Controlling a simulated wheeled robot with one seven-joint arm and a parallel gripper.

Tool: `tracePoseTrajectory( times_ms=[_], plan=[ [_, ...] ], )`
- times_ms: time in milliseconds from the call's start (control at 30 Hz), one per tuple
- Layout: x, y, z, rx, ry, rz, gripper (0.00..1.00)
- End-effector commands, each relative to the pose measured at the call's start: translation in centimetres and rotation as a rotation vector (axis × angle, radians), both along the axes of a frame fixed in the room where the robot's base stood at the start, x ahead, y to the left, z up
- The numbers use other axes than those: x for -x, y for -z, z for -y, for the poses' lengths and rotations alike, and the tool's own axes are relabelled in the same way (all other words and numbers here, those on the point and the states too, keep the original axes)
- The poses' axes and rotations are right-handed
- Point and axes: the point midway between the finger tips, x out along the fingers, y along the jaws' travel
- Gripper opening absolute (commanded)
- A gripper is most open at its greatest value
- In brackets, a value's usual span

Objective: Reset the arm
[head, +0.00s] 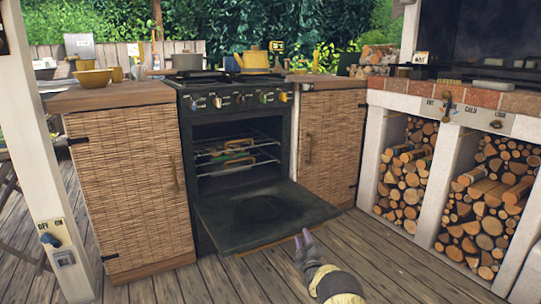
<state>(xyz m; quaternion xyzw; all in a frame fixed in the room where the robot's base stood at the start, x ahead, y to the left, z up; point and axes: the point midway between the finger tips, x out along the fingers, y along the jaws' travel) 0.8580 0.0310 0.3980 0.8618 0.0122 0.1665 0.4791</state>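My gripper (304,240) shows at the bottom of the head view, pointing up and away from me. Its grey fingers are close together, with a dark narrow line between them. They are too small to tell whether they are open or shut, and I see no object held. The gripper appears in front of the lowered oven door (262,214), near its front right corner. I cannot tell whether it touches the door. Part of my arm below it runs out of the picture.
The oven (236,150) stands open, with items on its racks (238,150). Wicker cabinets (130,185) flank it. A yellow kettle (255,60) and a pot (186,62) are on top. Log cubbies (436,180) are at right. Wooden floor (400,275) is clear in front.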

Motion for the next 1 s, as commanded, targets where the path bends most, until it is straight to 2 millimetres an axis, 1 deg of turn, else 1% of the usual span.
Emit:
tracePoseTrajectory(
  times_ms=[33, 167, 267, 367, 467, 567, 667, 767, 800, 867, 900, 967, 1000],
  plan=[
    [-0.1, -2.8, 0.3, -0.027, 0.008, -0.056, 0.36],
    [0.5, -6.3, 1.0, -0.102, 0.033, -0.214, 0.36],
    [1.6, -8.9, 1.6, -0.165, 0.057, -0.332, 0.36],
    [3.4, -11.4, 2.0, -0.228, 0.086, -0.45, 0.36],
    [5.7, -13.7, 2.4, -0.294, 0.12, -0.566, 0.36],
    [8.7, -15.9, 2.8, -0.36, 0.159, -0.681, 0.36],
    [12.2, -17.9, 3.0, -0.425, 0.202, -0.793, 0.36],
    [16.2, -19.9, 3.2, -0.493, 0.251, -0.903, 0.36],
    [17.9, -20.6, 3.3, -0.518, 0.272, -0.946, 0.36],
    [20.6, -21.7, 3.3, -0.556, 0.305, -1.012, 0.36],
    [22.6, -22.3, 3.4, -0.581, 0.328, -1.055, 0.36],
    [25.6, -23.3, 3.4, -0.619, 0.365, -1.118, 0.36],
    [27.6, -23.9, 3.4, -0.644, 0.391, -1.159, 0.36]
  ],
)
